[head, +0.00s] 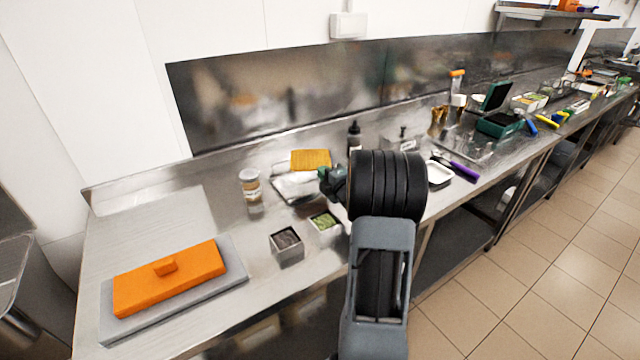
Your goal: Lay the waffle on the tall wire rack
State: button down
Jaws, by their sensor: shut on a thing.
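The golden-yellow waffle (310,158) is on the far side of my gripper, near the back of the steel counter. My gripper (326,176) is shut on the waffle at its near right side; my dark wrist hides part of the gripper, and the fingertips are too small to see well. A pale metallic piece (290,188) lies below and in front of the waffle. I cannot tell whether it is the tall wire rack or a tray, nor whether the waffle touches it.
A lidded jar (250,185) stands left of the waffle. Two small tubs (287,243) (324,224) are in front. An orange block with a knob (170,277) sits on a grey slab at left. A dark bottle (355,136) and white tray (439,173) are to the right.

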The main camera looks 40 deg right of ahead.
jog(key=f, duration=0.2)
jog(key=f+p, duration=0.1)
jog(key=shift+w+a+f, duration=0.1)
jog(key=shift+w+a, duration=0.1)
jog(key=shift+w, duration=0.05)
jog(key=shift+f, duration=0.2)
jog(key=shift+f+b, duration=0.2)
jog(key=shift+b, duration=0.1)
jog(key=c, duration=1.3)
grip_release()
jog(key=shift+r, duration=0.1)
jog(key=shift+r+p, duration=0.15)
jog(key=shift+p, duration=0.15)
jog(key=shift+s, duration=0.4)
jog(key=s, duration=0.3)
jog(key=s+b, duration=0.1)
jog(key=s, duration=0.3)
jog(key=s+b, duration=0.1)
jog(key=s, duration=0.3)
jog(key=shift+s+a, duration=0.15)
jog(key=shift+a, duration=0.25)
